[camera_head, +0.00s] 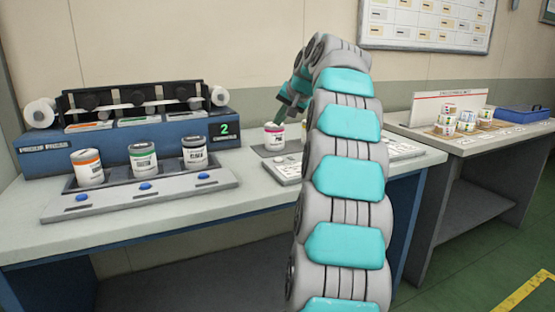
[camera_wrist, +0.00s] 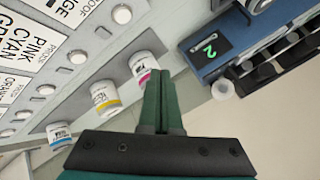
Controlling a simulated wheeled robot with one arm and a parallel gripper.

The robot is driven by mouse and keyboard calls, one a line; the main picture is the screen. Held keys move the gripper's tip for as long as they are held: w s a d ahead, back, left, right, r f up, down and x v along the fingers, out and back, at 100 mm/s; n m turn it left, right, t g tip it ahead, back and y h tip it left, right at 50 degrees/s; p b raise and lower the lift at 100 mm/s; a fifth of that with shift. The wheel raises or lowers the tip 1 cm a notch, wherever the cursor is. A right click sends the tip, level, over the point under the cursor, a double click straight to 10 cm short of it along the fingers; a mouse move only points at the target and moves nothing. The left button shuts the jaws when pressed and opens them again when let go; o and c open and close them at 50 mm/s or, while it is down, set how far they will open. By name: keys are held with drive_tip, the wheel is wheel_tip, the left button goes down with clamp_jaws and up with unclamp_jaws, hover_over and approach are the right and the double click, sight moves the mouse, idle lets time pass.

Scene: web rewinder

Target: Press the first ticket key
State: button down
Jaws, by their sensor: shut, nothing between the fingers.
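A sloped grey key panel fills the upper left of the wrist view, with a row of round white keys (camera_wrist: 77,57) and white ticket cards (camera_wrist: 38,52) printed with colour words such as PINK and CYAN. Which key is the first ticket key I cannot tell. In the head view, part of this panel (camera_head: 288,171) shows left of my arm, which hides its middle. My gripper (camera_wrist: 162,75) is shut and empty, apart from the keys. In the head view its green fingers (camera_head: 281,121) are by a pink-labelled can (camera_head: 274,137); the can also shows beside the fingertips in the wrist view (camera_wrist: 144,67).
A yellow can (camera_wrist: 104,97) and a blue-labelled can (camera_wrist: 60,136) stand along the panel. A blue proof press (camera_head: 90,150) with a lit 2 stands at left, before it three cans and blue buttons (camera_head: 145,186). Another table (camera_head: 480,140) with cans stands at right.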

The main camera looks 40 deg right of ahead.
sight(280, 160)
drive_tip(key=shift+f, duration=0.1)
wheel_tip(280, 160, down, 9)
drive_tip(key=b, duration=0.4)
idle(2.2)
drive_tip(key=shift+f+b, duration=0.2)
drive_tip(key=shift+b, duration=0.15)
drive_tip(key=shift+f, duration=0.4)
idle(0.6)
drive_tip(key=shift+r, duration=0.1)
drive_tip(key=shift+r+p, duration=0.45)
drive_tip(key=shift+r, duration=0.25)
